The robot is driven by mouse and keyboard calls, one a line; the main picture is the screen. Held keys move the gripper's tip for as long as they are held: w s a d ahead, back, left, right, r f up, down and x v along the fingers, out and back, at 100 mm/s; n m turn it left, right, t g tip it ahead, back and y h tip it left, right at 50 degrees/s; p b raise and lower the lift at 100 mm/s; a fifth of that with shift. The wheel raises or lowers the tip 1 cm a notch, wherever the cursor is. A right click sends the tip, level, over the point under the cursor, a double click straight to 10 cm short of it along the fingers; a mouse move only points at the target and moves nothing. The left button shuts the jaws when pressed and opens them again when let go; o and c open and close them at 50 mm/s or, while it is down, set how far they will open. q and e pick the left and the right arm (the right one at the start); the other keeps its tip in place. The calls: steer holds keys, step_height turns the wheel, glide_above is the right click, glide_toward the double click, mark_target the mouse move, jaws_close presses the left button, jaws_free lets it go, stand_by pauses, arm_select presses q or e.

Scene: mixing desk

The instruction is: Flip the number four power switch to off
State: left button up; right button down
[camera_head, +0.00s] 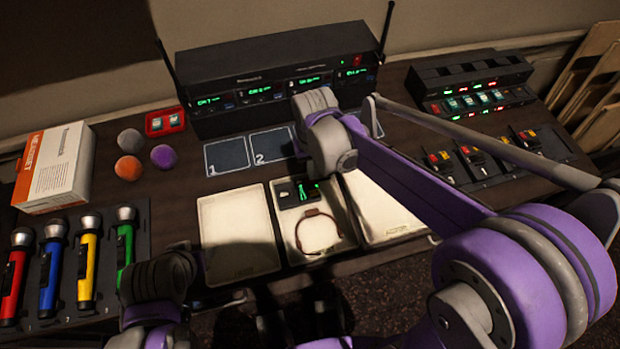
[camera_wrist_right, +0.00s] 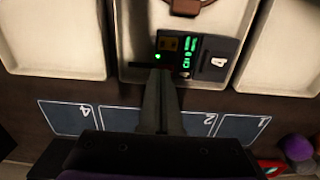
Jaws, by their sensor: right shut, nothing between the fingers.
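A small dark power pack (camera_head: 296,193) marked 4 lies in the middle pale tray (camera_head: 337,232), beside a brown headset (camera_head: 318,232). In the right wrist view the pack (camera_wrist_right: 218,62) has a lit green display and a green light. My right gripper (camera_wrist_right: 160,73) is shut and empty, its fingertips at the pack's edge close to the green light. Whether they touch is unclear. The fingertips cover part of that edge, and I cannot make out the switch lever. In the head view my right arm hides these fingers. My left arm shows at lower left, its jaws unclear.
Pale trays flank the middle one, left (camera_head: 237,232) and right (camera_head: 385,212). Numbered cards (camera_head: 227,156) lie behind them, before a black receiver rack (camera_head: 280,75) with antennas. Chargers (camera_head: 470,100) stand right.

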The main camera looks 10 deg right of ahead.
arm_select(q)
steer(key=shift+s+f+b, duration=0.1)
steer(key=shift+f+b, duration=0.2)
steer(key=shift+f, duration=0.1)
arm_select(e)
steer(key=shift+f, duration=0.55)
arm_select(q)
steer(key=shift+r, duration=0.1)
arm_select(e)
steer(key=shift+r, duration=0.15)
steer(key=shift+r+p, duration=2.2)
steer(key=shift+r, duration=1.25)
arm_select(q)
steer(key=r, duration=0.1)
steer(key=w+r, duration=0.1)
steer(key=r, duration=0.3)
steer(key=shift+w, duration=0.25)
arm_select(e)
steer(key=s+d+t, duration=0.2)
steer(key=s+d, duration=0.1)
steer(key=s, duration=0.4)
steer(key=s+d+t, duration=0.3)
steer(key=s, duration=0.3)
steer(key=shift+s+d, duration=0.3)
steer(key=shift+s, duration=0.1)
